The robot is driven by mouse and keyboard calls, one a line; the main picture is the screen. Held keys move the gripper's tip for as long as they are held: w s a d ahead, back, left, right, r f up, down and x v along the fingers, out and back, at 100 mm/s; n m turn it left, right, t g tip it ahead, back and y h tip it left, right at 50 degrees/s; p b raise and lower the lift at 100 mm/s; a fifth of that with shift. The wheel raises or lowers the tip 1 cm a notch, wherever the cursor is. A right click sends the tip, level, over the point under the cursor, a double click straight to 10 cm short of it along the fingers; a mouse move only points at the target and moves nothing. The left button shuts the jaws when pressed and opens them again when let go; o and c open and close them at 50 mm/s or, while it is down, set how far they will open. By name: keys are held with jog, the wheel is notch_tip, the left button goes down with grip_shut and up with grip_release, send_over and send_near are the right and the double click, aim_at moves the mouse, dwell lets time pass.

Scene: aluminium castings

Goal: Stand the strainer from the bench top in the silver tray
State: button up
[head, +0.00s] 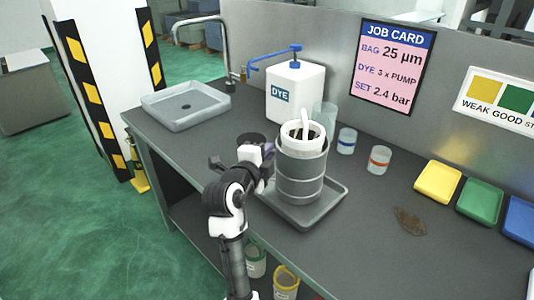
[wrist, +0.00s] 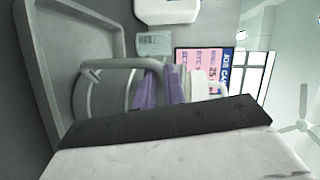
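A light grey tray (head: 160,119) with a dark hole in its floor lies on the left of the bench. A second, darker grey metal tray (head: 325,212) lies in the middle, and a banded metal vessel (head: 300,181) stands upright in it. A white ring (head: 317,131) with a handle sits in the vessel's mouth. My gripper (head: 269,152) is beside the vessel's upper left side. In the wrist view, its purple fingers (wrist: 162,86) are close together before a grey curved form; contact is unclear.
A white dye container (head: 296,94) with a blue pump stands behind, beside a clear beaker (head: 326,115). Two small jars (head: 379,160) and yellow, green and blue trays (head: 481,201) are to the right. A brown patch (head: 409,221) marks the bench top (head: 370,245).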

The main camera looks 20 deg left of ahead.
jog(key=o, duration=0.4)
